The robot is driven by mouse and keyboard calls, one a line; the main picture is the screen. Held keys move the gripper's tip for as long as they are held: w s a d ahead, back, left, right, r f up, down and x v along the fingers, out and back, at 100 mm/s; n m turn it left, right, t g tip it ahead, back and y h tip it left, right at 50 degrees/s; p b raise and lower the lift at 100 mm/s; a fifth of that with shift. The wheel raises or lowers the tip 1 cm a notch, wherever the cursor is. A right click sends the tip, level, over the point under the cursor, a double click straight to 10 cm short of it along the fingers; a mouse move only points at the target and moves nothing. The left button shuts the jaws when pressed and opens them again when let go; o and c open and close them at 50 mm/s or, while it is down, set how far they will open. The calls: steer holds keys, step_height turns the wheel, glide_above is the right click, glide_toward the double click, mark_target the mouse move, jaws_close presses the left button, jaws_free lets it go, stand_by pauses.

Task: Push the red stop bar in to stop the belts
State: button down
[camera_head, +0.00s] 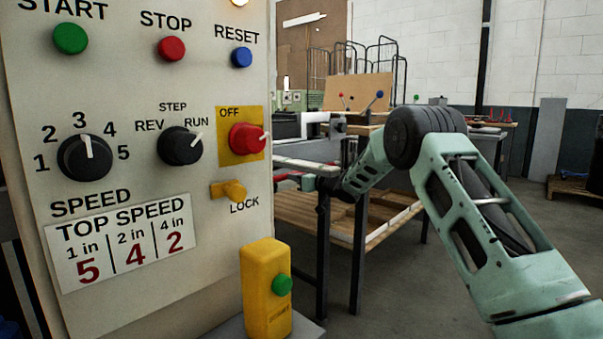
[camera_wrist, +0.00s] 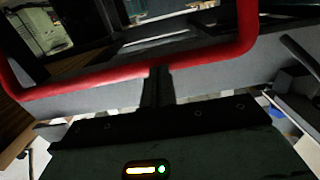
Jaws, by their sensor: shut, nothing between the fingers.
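The red stop bar (camera_wrist: 90,82) is a bent red tube. It runs across the wrist view and curves upward at both ends. My gripper (camera_wrist: 158,72) is shut and empty, its dark fingers pointing at the middle of the bar's lower run. The fingertips overlap the bar in the picture; I cannot tell whether they touch it. In the head view my arm reaches behind the control panel's right side, toward a small piece of red (camera_head: 309,182) low beside the machine. The fingertips cannot be made out there.
The control panel (camera_head: 130,190) fills the left of the head view, with a red STOP button (camera_head: 171,48) and several knobs. A yellow box (camera_head: 265,290) with a green button stands in front. A wooden shelf (camera_head: 345,222) lies beneath my forearm. Floor at right is open.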

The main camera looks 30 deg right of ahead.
steer(key=p, duration=0.3)
steer(key=w+r+g+p, duration=0.1)
steer(key=p, duration=0.3)
steer(key=shift+w+a+r+g+h+p, duration=0.2)
steer(key=shift+a+r+g+h+p, duration=0.05)
steer(key=shift+a+g+h+p, duration=0.05)
steer(key=shift+f, duration=0.1)
